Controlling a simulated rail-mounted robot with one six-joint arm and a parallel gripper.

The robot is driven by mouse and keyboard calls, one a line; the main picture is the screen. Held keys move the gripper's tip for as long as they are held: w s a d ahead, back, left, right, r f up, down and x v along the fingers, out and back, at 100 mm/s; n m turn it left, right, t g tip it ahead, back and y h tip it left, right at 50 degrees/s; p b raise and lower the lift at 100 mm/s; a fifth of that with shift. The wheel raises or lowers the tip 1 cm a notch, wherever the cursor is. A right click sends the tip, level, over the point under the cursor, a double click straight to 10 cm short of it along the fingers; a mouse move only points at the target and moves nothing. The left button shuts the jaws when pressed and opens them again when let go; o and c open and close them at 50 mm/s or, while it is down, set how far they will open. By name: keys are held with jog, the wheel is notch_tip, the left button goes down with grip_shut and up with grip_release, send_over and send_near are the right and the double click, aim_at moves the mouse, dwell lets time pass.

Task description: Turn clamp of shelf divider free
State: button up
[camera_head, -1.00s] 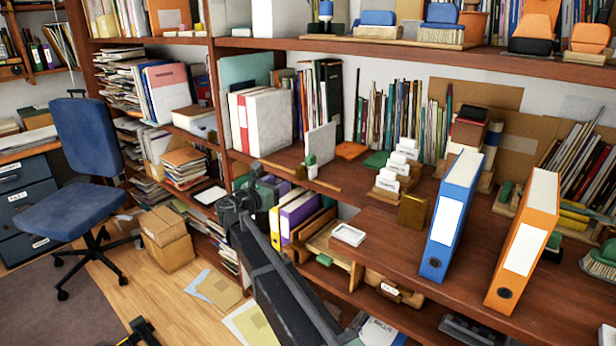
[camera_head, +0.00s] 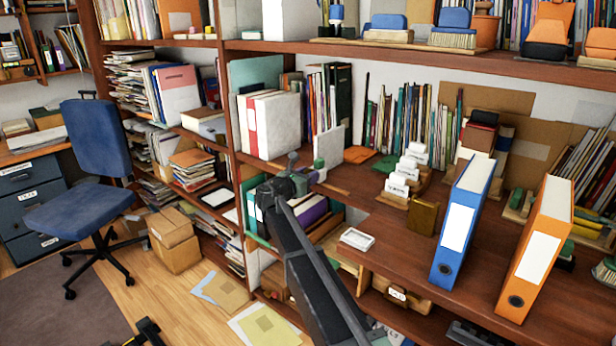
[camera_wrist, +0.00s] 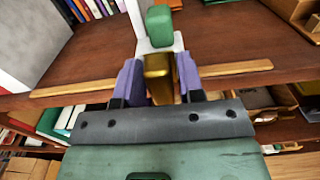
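The shelf divider is a pale upright plate (camera_head: 328,148) on the middle shelf. At its front foot is a clamp with a green knob (camera_head: 318,163) at the shelf's front edge. In the wrist view I see the green knob (camera_wrist: 159,25) on a white body (camera_wrist: 154,47). A brass-coloured part (camera_wrist: 158,80) shows below it. My gripper (camera_wrist: 161,78) has its purple fingers apart, one each side of the brass part. I see no clear grip on it. In the head view my gripper (camera_head: 303,178) is just left of the clamp.
White binders (camera_head: 270,125) stand left of the divider. A green and orange mat, white label blocks (camera_head: 402,170), and blue (camera_head: 462,220) and orange (camera_head: 535,250) binders are to the right. A white tray (camera_head: 357,239) lies on the lower shelf board.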

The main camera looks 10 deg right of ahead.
grip_shut()
jog(key=shift+m, duration=0.3)
jog(key=m, duration=0.4)
jog(key=shift+s+d, duration=0.15)
jog(key=shift+s, duration=0.05)
jog(key=m, duration=0.4)
jog(key=shift+s+d+f+m, duration=0.15)
jog(key=shift+f+m, duration=0.05)
jog(key=shift+m, duration=0.2)
jog(key=m, duration=0.4)
jog(key=shift+f+m+b, duration=0.2)
jog(key=shift+m+b, duration=0.1)
jog(key=shift+b, duration=0.1)
jog(key=shift+s+f+m, duration=0.1)
jog(key=shift+f+m, duration=0.05)
jog(key=shift+m, duration=1.75)
